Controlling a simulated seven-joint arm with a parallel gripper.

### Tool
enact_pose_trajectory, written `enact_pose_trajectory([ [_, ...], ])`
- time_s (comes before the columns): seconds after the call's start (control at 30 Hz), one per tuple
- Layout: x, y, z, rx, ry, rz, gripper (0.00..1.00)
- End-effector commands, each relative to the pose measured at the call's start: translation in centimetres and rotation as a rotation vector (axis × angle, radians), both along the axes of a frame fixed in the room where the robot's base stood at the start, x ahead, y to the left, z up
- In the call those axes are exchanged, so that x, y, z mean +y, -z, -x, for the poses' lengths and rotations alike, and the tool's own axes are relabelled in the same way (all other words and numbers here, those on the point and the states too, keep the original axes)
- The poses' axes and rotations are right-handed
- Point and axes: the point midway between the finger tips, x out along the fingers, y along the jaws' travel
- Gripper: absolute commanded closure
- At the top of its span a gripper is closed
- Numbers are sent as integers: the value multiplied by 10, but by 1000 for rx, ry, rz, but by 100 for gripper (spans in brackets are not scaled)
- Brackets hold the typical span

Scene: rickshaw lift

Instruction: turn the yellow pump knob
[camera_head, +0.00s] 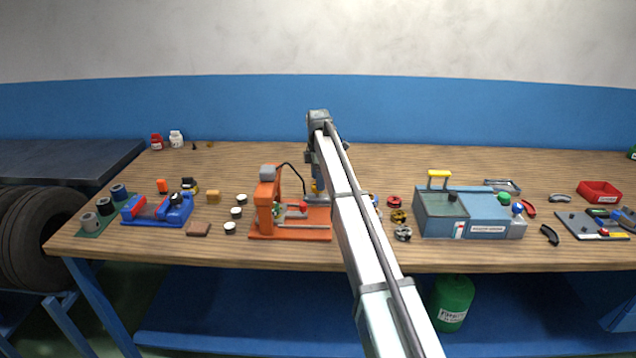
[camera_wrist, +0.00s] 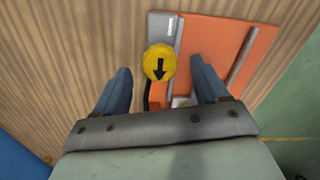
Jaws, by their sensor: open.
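The yellow pump knob (camera_wrist: 159,62) shows in the wrist view as a round disc with a black arrow pointing toward my gripper's palm. My gripper (camera_wrist: 160,82) is open, with one blue finger on each side of the knob's line. The knob sits just past the fingertips, and I see no contact. The orange press (camera_head: 264,205) stands on the bench left of my arm in the head view, and its orange base also fills the upper right of the wrist view (camera_wrist: 262,58). In the head view my arm hides part of the press's right side.
Several small round pots (camera_head: 230,228) stand left of the press. A blue and red vise-like device (camera_head: 155,212) is further left. A grey-blue box station (camera_head: 470,215) with a yellow handle stands right of my arm. A red tray (camera_head: 598,192) is at far right. The bench's back strip is mostly clear.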

Motion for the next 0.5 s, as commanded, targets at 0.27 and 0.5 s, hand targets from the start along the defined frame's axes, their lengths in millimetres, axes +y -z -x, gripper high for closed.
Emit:
enact_pose_trajectory([
  [0.27, 0, 18, 0, -1, 0, 0, 27],
  [0.5, 0, 19, 0, -1, 0, 0, 27],
])
